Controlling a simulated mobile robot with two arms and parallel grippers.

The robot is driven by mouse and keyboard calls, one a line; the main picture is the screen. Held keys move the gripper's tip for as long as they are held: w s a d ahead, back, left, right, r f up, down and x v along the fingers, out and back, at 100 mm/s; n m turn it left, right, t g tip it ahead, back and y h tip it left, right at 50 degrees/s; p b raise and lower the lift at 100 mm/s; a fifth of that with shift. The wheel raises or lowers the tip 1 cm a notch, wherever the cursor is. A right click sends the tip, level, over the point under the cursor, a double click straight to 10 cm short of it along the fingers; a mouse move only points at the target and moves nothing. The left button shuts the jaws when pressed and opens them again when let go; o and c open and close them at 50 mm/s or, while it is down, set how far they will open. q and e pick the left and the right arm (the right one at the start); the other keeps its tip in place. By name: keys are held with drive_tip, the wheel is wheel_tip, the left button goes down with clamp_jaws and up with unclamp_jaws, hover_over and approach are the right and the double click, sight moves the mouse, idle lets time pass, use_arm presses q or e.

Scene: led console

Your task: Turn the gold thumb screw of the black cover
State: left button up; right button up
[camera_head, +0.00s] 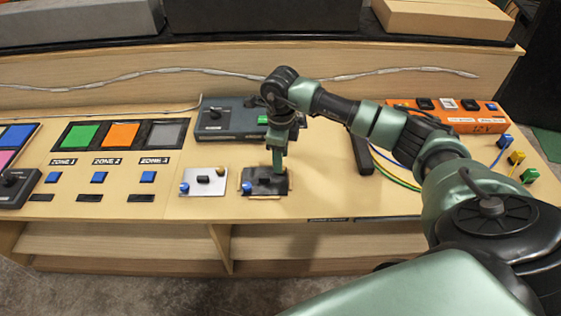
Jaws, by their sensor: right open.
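The black cover (264,187) is a small dark plate near the front edge of the console, with a blue knob (246,187) at its left side. My right gripper (278,170) points down over the right part of this cover, with its fingertips at or just above it. I cannot tell whether they touch it. The right gripper is open. The gold thumb screw cannot be made out; the fingers may hide it. My left gripper is not in view.
A dark grey control box (222,126) stands behind, and an orange box (462,122) with cables is at the right. Coloured zone panels (122,135) lie left. The front strip is clear.

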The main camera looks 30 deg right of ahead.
drive_tip(key=shift+f, duration=1.45)
clamp_jaws()
